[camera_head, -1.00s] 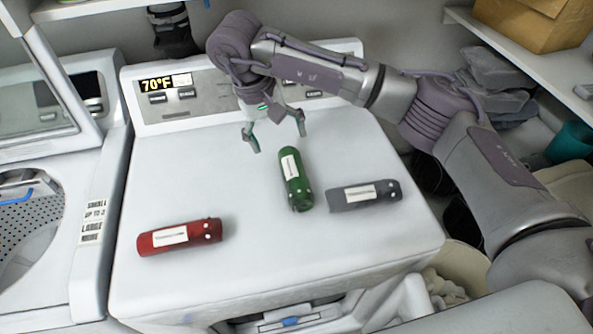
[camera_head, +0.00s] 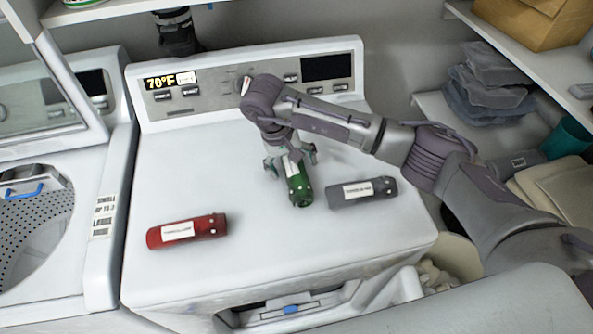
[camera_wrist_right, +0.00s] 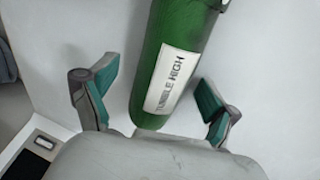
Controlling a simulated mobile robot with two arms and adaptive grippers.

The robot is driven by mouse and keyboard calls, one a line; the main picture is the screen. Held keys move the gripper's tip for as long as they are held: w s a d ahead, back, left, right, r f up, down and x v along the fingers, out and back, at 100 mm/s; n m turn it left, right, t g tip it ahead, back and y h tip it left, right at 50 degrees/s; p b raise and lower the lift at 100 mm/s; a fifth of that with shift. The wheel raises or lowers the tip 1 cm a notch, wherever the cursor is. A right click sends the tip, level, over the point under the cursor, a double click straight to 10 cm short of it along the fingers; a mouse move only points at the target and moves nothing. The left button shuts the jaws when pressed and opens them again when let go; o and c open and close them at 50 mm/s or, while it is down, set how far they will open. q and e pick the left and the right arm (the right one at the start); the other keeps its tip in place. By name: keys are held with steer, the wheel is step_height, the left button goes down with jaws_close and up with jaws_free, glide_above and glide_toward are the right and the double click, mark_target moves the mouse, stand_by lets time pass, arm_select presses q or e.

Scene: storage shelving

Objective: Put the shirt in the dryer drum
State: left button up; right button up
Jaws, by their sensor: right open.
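The green rolled shirt (camera_head: 298,190) lies on the white machine top; its label reads "TUMBLE HIGH" in the right wrist view (camera_wrist_right: 165,85). A red rolled shirt (camera_head: 214,222) lies at the left and a grey one (camera_head: 340,198) just right of the green. Their labels are too small to read. My right gripper (camera_head: 291,163) is open over the far end of the green shirt. In the wrist view its fingers (camera_wrist_right: 158,82) stand either side of the roll, with gaps showing. The dryer drum's inside is hidden.
A control panel (camera_head: 210,94) stands along the back of the machine top (camera_head: 170,275). An open top-loading machine with a perforated tub (camera_head: 50,212) is at the left. At the right are folded grey cloths (camera_head: 485,100) and a cardboard box (camera_head: 530,22). The top's front area is clear.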

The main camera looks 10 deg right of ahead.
steer(key=c, duration=1.4)
steer(key=shift+o, duration=0.2)
steer(key=shift+r, duration=0.1)
